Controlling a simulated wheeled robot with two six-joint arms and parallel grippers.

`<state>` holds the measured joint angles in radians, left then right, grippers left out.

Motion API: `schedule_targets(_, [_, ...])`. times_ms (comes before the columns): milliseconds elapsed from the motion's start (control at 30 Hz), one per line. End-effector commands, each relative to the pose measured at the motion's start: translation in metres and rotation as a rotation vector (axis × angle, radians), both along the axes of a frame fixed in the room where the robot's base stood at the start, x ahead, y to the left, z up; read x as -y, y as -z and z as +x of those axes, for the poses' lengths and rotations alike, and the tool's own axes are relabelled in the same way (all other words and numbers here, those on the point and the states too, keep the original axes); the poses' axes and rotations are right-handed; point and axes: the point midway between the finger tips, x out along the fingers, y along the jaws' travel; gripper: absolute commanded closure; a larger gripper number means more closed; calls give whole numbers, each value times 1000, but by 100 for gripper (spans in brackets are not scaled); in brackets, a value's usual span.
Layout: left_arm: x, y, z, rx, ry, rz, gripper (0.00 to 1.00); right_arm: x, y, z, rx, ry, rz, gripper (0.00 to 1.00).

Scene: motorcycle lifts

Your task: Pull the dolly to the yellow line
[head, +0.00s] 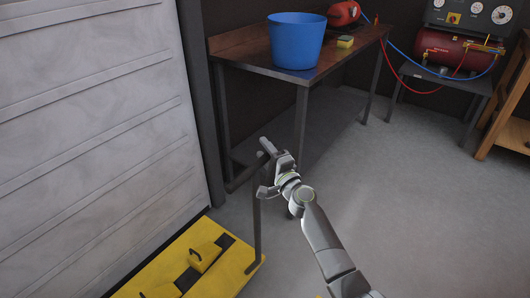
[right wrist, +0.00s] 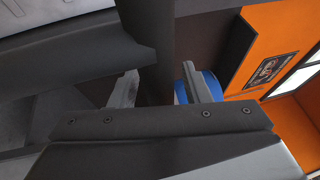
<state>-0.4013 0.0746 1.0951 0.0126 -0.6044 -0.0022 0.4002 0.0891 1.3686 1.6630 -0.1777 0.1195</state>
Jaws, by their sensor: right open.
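The dolly has a low yellow deck (head: 232,276) at the lower left of the head view. My left gripper is not in view.
Yellow blocks (head: 205,257) sit on the deck. A large pale ribbed panel (head: 90,120) stands at left. Behind the handle is a wooden bench (head: 240,51) with a blue bucket (head: 296,40). A red compressor (head: 447,50) stands at back right. The grey floor at right is clear.

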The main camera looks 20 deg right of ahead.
Motion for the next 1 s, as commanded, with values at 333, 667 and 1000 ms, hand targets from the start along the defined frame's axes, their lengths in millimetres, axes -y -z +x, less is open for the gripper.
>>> schedule_targets(333, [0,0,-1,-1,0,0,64,0,0,0,0,0,1,93])
schedule_targets(667, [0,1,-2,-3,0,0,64,1,0,-1,-1,0,1,100])
schedule_targets(1000, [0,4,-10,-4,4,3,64,19,2,-25,-4,0,-3,100])
